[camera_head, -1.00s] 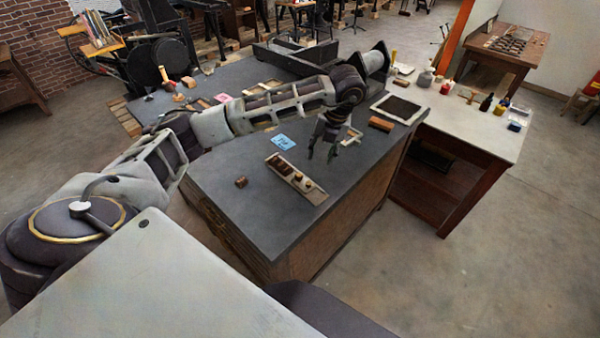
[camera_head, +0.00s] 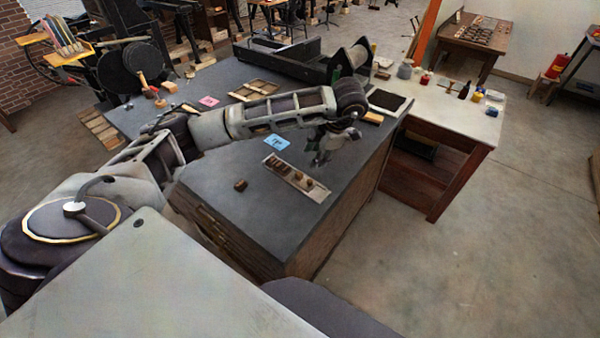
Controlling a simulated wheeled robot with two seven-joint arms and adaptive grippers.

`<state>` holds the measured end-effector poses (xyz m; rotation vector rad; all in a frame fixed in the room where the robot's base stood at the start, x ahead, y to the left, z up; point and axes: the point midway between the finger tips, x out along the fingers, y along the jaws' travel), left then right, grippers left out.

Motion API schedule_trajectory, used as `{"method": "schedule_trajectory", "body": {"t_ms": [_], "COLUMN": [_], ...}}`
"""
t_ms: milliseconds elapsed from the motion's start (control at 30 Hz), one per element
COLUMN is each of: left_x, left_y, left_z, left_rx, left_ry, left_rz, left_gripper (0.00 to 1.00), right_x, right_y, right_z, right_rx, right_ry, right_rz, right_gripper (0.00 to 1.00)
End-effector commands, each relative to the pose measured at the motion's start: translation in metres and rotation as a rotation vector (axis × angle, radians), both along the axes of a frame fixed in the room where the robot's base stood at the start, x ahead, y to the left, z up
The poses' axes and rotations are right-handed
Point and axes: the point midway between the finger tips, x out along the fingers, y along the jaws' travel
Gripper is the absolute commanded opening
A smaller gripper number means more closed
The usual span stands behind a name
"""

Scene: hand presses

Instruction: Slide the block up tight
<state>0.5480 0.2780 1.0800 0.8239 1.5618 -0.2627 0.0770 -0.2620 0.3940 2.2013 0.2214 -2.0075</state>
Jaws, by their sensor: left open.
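A pale, narrow tray (camera_head: 321,194) lies slantwise near the front edge of the dark table top. Several small brown blocks stand in it, some grouped at its far left end and a block (camera_head: 309,184) apart from them nearer the right end. Another small brown block (camera_head: 240,185) lies loose on the table, left of the tray. My left gripper (camera_head: 318,160) is open and points down just beyond the tray. It appears to touch none of the blocks, though its exact height is hard to tell. My right gripper is out of view.
A blue card (camera_head: 277,142) lies behind the tray and a pink card (camera_head: 208,101) farther back. A wooden frame (camera_head: 254,90) and a dark press bed with a roller (camera_head: 350,61) are at the back. A pale side table (camera_head: 455,115) holds bottles.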

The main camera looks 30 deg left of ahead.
Motion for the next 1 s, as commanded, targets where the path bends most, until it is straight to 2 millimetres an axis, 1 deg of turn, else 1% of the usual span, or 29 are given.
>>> {"method": "schedule_trajectory", "body": {"t_ms": [433, 800, 1000], "left_x": [0.0011, 0.0004, 0.0003], "left_y": [0.0045, 0.0063, 0.0064], "left_z": [0.0029, 0.0035, 0.0035], "left_rx": [0.049, 0.074, 0.079], "left_ry": [0.152, 0.294, 0.346], "left_rz": [-0.424, -0.774, -0.904], "left_gripper": [0.41, 0.41, 0.41], "right_x": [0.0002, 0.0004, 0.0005], "right_y": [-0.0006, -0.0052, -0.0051], "right_z": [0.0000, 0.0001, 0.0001], "right_rx": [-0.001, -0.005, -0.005], "right_ry": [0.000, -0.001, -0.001], "right_rz": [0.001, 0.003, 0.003], "right_gripper": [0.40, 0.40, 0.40]}}
